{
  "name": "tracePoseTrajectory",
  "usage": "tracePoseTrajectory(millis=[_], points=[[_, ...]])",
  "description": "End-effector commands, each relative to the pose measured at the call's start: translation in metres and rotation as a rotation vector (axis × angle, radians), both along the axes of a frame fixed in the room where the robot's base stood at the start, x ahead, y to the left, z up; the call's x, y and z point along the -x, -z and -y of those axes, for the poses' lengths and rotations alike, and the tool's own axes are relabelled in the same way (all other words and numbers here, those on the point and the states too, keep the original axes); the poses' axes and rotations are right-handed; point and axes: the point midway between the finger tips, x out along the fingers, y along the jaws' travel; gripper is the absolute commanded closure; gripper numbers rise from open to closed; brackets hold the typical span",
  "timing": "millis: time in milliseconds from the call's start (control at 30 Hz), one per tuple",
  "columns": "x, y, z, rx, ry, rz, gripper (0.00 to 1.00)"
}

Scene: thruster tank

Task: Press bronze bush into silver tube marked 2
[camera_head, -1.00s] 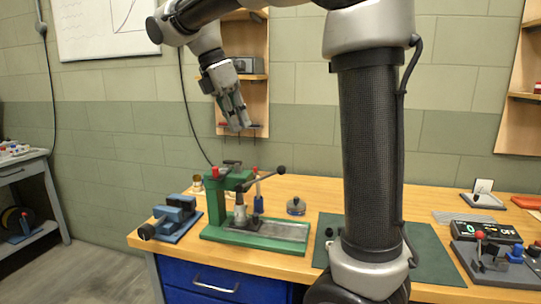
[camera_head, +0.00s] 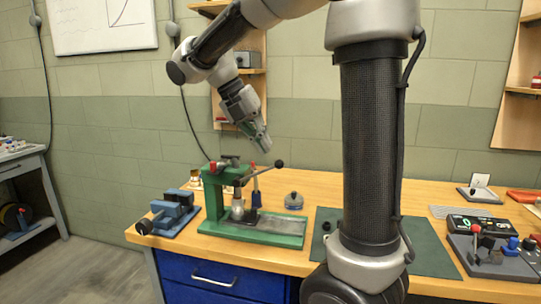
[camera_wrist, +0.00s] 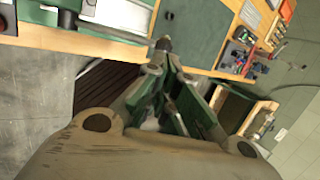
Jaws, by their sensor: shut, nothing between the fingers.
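My gripper (camera_head: 264,147) is shut and empty, held in the air above the bench, pointing down and right. It also shows in the wrist view (camera_wrist: 168,66). The green press (camera_head: 213,196) stands upright on the bench below and left of it. The press lever ends in a dark knob (camera_head: 279,163) a little below and right of my fingertips; they look apart. A silver cylindrical part (camera_head: 238,208) stands under the press ram; I cannot read any mark on it. A small brass-coloured thing (camera_head: 196,175) shows behind the press; I cannot tell if it is the bronze bush.
A blue vise (camera_head: 171,213) sits left of the press. A blue-handled tool (camera_head: 256,197) and a low round pot (camera_head: 293,201) stand to its right.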

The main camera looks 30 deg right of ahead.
Motion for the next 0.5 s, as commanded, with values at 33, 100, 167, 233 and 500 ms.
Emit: tracePoseTrajectory(millis=[33, 100, 167, 233, 500], points=[[0.002, 0.008, 0.005, 0.0, 0.002, -0.002, 1.0], [0.004, 0.017, 0.009, 0.0, 0.001, -0.001, 1.0], [0.005, 0.024, 0.013, 0.001, 0.001, 0.0, 1.0], [0.007, 0.03, 0.016, 0.002, 0.001, -0.001, 1.0], [0.008, 0.037, 0.019, 0.001, 0.0, 0.001, 1.0]])
